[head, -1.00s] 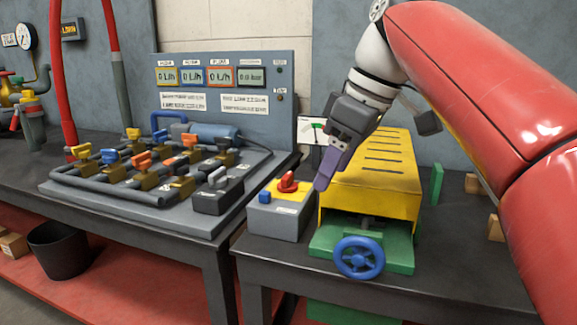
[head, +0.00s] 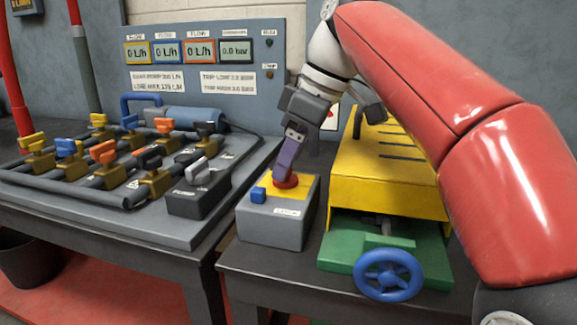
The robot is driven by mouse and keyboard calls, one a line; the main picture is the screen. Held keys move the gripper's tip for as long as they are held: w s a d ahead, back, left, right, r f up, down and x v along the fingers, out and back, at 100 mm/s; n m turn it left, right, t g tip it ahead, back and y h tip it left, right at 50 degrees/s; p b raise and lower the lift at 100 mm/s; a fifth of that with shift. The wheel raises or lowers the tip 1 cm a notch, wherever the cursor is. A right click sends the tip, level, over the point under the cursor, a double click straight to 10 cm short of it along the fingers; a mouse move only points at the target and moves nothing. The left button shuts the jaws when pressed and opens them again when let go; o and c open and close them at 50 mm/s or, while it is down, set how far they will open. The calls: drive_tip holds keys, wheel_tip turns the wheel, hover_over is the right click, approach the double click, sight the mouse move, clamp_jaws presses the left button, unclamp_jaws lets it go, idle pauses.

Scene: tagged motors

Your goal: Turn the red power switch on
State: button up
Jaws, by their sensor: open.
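The red power switch (head: 286,181) is a round red knob on the yellow top plate of a grey switch box (head: 272,225). A blue button (head: 258,195) sits to its left on the same box. My gripper (head: 286,172) points down at the red switch, with its purple fingers over the knob's upper part. The fingers hide most of the knob, so its handle angle does not show. Only one finger shows clearly, and I cannot tell whether it touches the knob.
A yellow slotted housing (head: 385,185) with a blue handwheel (head: 388,274) stands close on the right. A pipe board with several coloured valves (head: 104,152) lies on the left. Behind it, a panel (head: 205,75) shows displays reading 0 L/h and 0.0 bar. My arm covers the right side.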

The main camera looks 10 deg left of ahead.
drive_tip(key=shift+a+f, duration=0.15)
drive_tip(key=shift+f, duration=0.3)
drive_tip(key=shift+c, duration=0.4)
drive_tip(key=c, duration=0.9)
